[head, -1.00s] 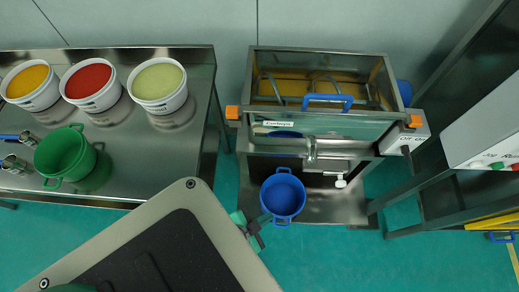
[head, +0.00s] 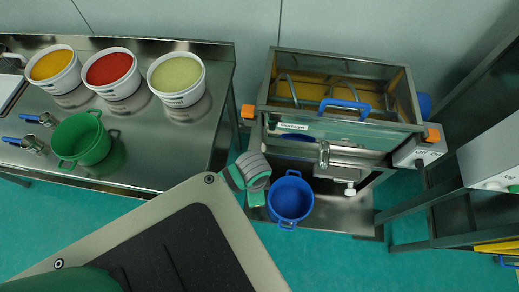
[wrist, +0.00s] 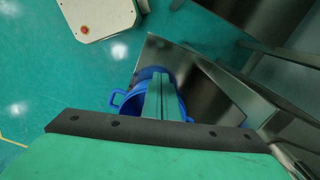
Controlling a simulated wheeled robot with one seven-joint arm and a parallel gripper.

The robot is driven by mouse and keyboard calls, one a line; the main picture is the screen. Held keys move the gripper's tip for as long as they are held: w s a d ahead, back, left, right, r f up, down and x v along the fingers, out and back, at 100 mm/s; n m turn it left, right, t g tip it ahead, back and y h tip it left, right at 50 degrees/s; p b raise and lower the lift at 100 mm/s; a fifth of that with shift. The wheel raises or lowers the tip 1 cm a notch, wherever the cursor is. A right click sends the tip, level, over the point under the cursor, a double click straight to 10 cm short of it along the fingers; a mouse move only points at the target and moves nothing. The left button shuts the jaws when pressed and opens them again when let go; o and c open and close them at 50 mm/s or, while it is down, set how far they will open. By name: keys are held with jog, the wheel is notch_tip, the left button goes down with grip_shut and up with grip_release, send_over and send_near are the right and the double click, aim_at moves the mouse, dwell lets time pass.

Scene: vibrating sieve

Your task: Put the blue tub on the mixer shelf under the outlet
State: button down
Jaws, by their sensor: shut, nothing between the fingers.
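The blue tub (head: 290,201) stands upright on the front left part of the steel mixer shelf (head: 345,219). It looks empty. The mixer's metal outlet pipe (head: 323,155) is behind it and to its right; the tub does not look centred under it. My gripper (head: 256,197) is at the tub's left side, shut and empty. In the wrist view, the shut fingers (wrist: 165,97) cover part of the tub (wrist: 132,103), whose handle shows at left. I cannot tell whether they touch it.
The mixer trough (head: 345,95) with a blue handle stands above the shelf. A steel table (head: 140,170) at left holds a green pot (head: 80,139) and white tubs of yellow, red and pale green material. A steel frame (head: 430,243) stands at right.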

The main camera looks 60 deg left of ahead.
jog(key=f, duration=0.2)
jog(key=w+f, duration=0.1)
jog(key=f, duration=0.2)
jog(key=w+d+f, duration=0.1)
jog(key=f, duration=0.2)
jog(key=shift+f, duration=0.2)
jog(key=shift+w+d, duration=0.35)
jog(key=shift+w, duration=0.45)
